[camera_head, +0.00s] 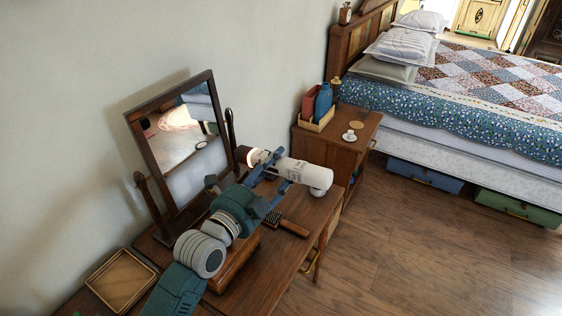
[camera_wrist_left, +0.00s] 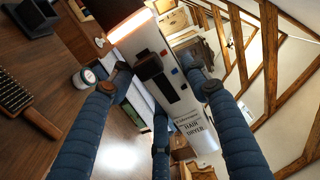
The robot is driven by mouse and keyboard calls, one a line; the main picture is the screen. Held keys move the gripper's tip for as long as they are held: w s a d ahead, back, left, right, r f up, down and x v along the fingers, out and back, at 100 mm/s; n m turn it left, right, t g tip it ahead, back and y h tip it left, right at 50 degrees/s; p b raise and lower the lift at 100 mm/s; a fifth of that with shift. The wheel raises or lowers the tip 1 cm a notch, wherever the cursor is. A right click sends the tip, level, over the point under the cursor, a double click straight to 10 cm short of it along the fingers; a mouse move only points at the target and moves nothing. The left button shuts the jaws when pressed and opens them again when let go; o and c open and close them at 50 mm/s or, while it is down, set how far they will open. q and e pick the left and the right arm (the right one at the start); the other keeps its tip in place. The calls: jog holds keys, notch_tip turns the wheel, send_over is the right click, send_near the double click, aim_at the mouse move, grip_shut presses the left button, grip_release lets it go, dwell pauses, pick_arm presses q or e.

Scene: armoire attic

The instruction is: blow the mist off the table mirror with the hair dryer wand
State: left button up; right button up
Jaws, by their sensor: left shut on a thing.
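The table mirror (camera_head: 160,152) stands tilted in a dark wooden frame on the dressing table. The lower part of its glass looks pale and whitish; the upper part shows a clearer reflection. My left gripper (camera_head: 272,170) is shut on the white hair dryer wand (camera_head: 308,173), held above the table to the right of the mirror. The wand's dark nozzle (camera_head: 243,155) points toward the mirror, with an orange glow at its base. In the left wrist view the labelled wand (camera_wrist_left: 183,105) lies between the fingers of the gripper (camera_wrist_left: 158,78). My right gripper is not in view.
A brush (camera_head: 287,224) lies on the dressing table (camera_head: 290,255) below the wand. An empty wooden tray (camera_head: 121,280) is at the front left. A nightstand (camera_head: 345,148) with a box of bottles and a small white cup (camera_head: 349,136) stands behind, beside the bed (camera_head: 470,130).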

aim_at(292, 178)
pick_arm(q)
jog(key=shift+r+p+v, duration=0.2)
jog(key=shift+p+v, duration=0.4)
jog(key=shift+v, duration=1.4)
jog(key=shift+w+d+f+b, duration=2.95)
jog(key=shift+w+b, duration=0.45)
jog(key=shift+w, duration=0.7)
jog(key=shift+p+v, duration=2.55)
jog(key=shift+v, duration=2.55)
jog(key=shift+w+d+r+p, duration=0.45)
jog(key=shift+w+r+p, duration=0.3)
jog(key=shift+r, duration=0.2)
jog(key=shift+w+d+r+p, duration=0.4)
jog(key=shift+w+r+p, duration=0.25)
jog(key=shift+r, duration=0.35)
jog(key=shift+w+d+r+p, duration=0.45)
jog(key=shift+w+r+p, duration=0.2)
jog(key=shift+w+r, duration=0.25)
jog(key=shift+s+r, duration=0.1)
jog(key=shift+s, duration=0.05)
jog(key=shift+s+d+r+p, duration=0.1)
jog(key=shift+s+d+p, duration=0.1)
jog(key=shift+s+d, duration=0.4)
jog(key=shift+s+d+r+p, duration=0.1)
jog(key=shift+s+d+p, duration=0.15)
jog(key=shift+d, duration=0.5)
jog(key=shift+s+d+r+p, duration=0.1)
jog(key=shift+s+d+p, duration=0.05)
jog(key=shift+s+d, duration=0.45)
jog(key=shift+w+d+f, duration=0.1)
